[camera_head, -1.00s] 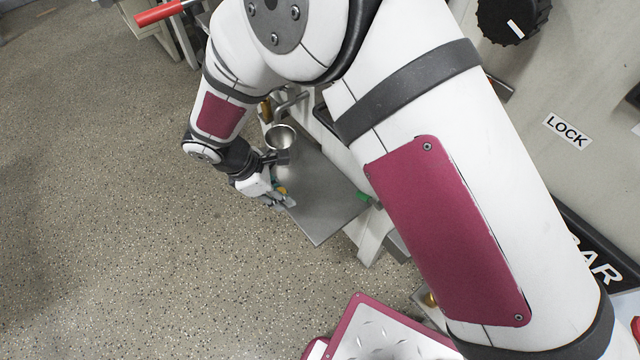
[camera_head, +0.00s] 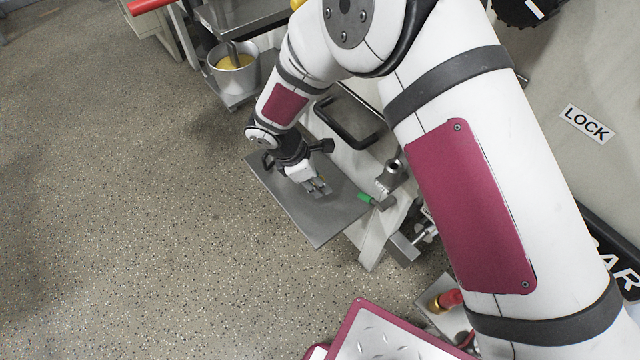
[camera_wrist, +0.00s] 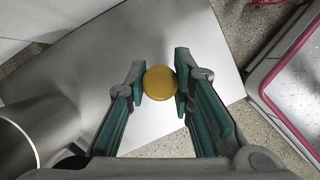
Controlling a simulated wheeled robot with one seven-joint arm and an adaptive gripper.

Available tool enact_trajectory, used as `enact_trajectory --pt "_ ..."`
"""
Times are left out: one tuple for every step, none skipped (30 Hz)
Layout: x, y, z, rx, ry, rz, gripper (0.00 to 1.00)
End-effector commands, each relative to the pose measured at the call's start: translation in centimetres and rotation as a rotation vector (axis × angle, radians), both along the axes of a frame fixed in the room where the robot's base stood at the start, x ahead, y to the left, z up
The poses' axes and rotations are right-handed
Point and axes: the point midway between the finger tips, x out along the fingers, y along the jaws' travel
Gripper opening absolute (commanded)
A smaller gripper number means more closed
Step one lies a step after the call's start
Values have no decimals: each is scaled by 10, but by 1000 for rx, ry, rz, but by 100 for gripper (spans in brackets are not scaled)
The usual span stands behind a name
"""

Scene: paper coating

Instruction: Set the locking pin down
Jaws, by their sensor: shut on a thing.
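The locking pin shows in the wrist view as a round yellow head (camera_wrist: 160,83) between my fingers; its shaft is hidden. My gripper (camera_wrist: 161,84) is shut on it, with one teal-padded finger on each side. In the head view, my gripper (camera_head: 319,189) points down over the grey metal shelf (camera_head: 310,226), near its middle. The pin is hard to make out there. I cannot tell whether it touches the shelf, which also fills the background of the wrist view (camera_wrist: 160,130).
A green-ended part (camera_head: 367,198) is at the shelf's right edge. A metal cylinder (camera_wrist: 32,135) stands close at lower left in the wrist view. A bucket with yellow contents (camera_head: 234,70) is farther back. The shelf's front part is bare.

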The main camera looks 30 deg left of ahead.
Motion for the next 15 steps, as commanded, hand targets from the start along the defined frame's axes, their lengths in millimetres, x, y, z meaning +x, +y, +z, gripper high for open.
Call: enact_trajectory --pt "0 0 -10 -2 0 1 0" --pt "2 -1 -13 -1 0 -1 0" --pt "4 -1 -15 -1 -1 -1 0" --pt "4 -2 -15 -1 -1 -1 0" --pt "4 -1 -15 -1 -1 0 0" --pt "4 -1 -14 0 -1 0 0" --pt "4 -1 -14 0 -1 0 0" --pt "4 -1 -14 1 -1 0 0" --pt "4 -1 -13 0 -1 0 0" --pt "4 -1 -13 0 -1 0 0" --pt "4 -1 -14 -1 -1 0 0" --pt "4 -2 -15 -1 -1 0 0" --pt "4 -1 -16 -1 -1 0 0" --pt "4 -2 -17 -1 -1 0 0" --pt "4 -2 -17 -1 -1 0 24"
